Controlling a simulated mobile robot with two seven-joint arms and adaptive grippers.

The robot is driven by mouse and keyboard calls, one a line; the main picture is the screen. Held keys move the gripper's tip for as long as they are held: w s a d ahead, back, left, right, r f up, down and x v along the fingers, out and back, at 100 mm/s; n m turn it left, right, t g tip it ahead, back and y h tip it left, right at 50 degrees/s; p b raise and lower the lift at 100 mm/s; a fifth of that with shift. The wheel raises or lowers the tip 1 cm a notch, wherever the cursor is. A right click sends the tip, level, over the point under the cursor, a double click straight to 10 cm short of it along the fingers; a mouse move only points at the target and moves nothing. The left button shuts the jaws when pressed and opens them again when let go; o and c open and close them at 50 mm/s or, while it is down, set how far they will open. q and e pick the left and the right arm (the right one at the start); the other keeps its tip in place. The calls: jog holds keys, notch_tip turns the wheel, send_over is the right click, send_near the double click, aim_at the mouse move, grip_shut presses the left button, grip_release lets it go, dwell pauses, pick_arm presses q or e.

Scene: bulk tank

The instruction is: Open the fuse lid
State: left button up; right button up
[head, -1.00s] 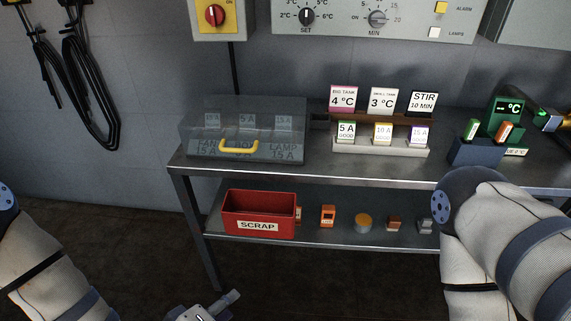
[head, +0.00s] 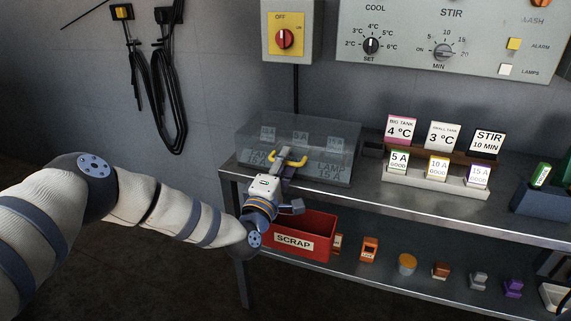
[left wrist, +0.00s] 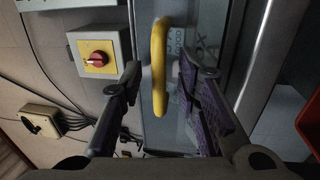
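The fuse lid (head: 335,135) is a clear box-shaped cover at the left end of the bench, and it looks closed. Labels for several fuses show through it. A yellow handle (head: 291,160) is on its front, and it also shows in the left wrist view (left wrist: 158,70). My left gripper (head: 283,160) is at the handle in the head view. In the left wrist view my left gripper (left wrist: 155,100) is open, with the yellow handle between its dark fingers and a gap on each side. My right gripper is not in view.
A red scrap bin (head: 300,238) stands on the lower shelf just below my left gripper. Fuse and sign racks (head: 435,180) stand to the right on the bench (head: 400,203).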

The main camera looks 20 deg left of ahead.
pick_arm(q)
jog(key=shift+w, duration=0.15)
grip_shut()
jog(key=shift+r, duration=0.1)
